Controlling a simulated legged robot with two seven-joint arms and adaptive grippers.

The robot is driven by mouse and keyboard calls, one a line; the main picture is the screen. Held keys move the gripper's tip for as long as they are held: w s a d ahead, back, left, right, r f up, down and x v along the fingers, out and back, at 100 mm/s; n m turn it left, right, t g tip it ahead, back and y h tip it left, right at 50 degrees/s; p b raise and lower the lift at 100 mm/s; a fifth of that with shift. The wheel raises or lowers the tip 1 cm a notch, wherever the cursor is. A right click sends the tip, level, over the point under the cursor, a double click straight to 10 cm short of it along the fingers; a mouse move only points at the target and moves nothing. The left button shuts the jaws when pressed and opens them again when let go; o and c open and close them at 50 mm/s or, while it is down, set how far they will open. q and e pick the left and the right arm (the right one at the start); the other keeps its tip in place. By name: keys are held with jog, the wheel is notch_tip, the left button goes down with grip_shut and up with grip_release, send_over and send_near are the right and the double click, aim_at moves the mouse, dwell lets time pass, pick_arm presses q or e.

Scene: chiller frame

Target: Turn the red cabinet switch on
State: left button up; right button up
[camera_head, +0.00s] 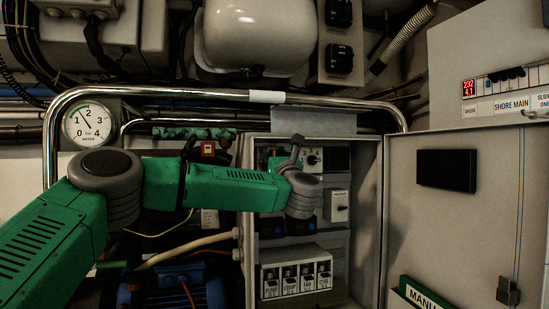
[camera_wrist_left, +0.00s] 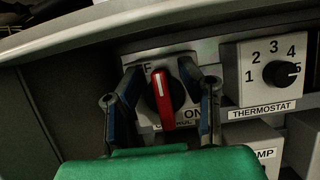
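The red cabinet switch (camera_wrist_left: 163,97) shows in the left wrist view as a red handle on a round black base. It stands nearly upright in the picture, with a white line on its upper part. The plate has a partly hidden label ending in F at upper left and ON at lower right. My left gripper (camera_wrist_left: 166,88) is open, with one finger on each side of the handle and visible gaps to it. In the head view my left gripper (camera_head: 296,143) is inside the open cabinet (camera_head: 367,215) and hides the switch. My right gripper is not in view.
A thermostat knob (camera_wrist_left: 281,74) sits just right of the switch. Below in the cabinet is a row of labelled breakers (camera_head: 296,275). The cabinet door (camera_head: 450,215) stands open at right. A metal rail (camera_head: 200,93) crosses above; a gauge (camera_head: 88,123) is at left.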

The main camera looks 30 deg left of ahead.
pick_arm(q)
grip_shut()
jog(key=shift+d+f+m, duration=0.1)
jog(key=shift+f+m, duration=0.05)
jog(key=shift+m, duration=0.15)
